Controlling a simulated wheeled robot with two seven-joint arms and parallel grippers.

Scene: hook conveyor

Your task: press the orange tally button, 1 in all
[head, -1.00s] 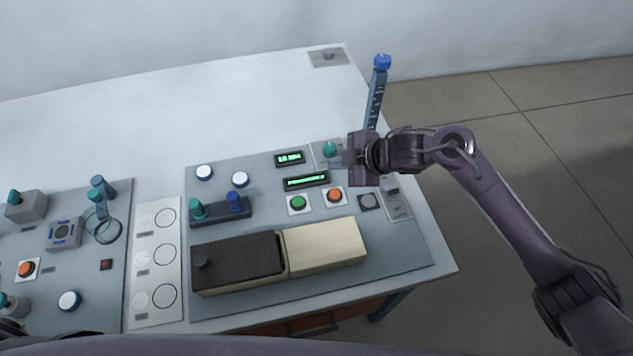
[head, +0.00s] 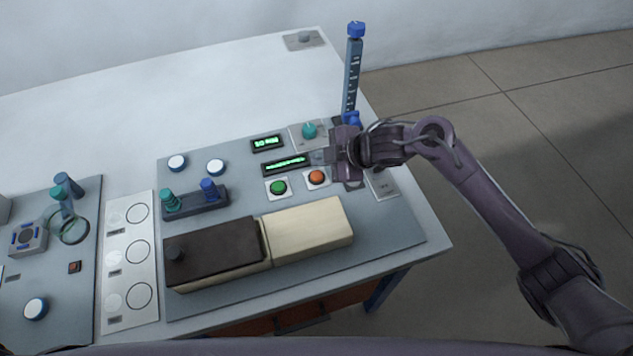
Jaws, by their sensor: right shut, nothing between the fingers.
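The orange button (head: 317,177) sits on a small white square plate on the grey panel, just right of the green button (head: 278,187). My right gripper (head: 314,158) is shut and empty. Its fingertips point left and appear just above the orange button in the picture, beside the right end of the lower green display (head: 287,164). I cannot tell its height over the panel. The orange button is in full view. My left gripper is not in view.
A brown and cream box (head: 305,232) stands in front of the buttons. A teal knob (head: 309,130) and a tall blue column (head: 351,80) stand behind the gripper. White buttons (head: 216,167) and a lever block (head: 196,203) lie to the left.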

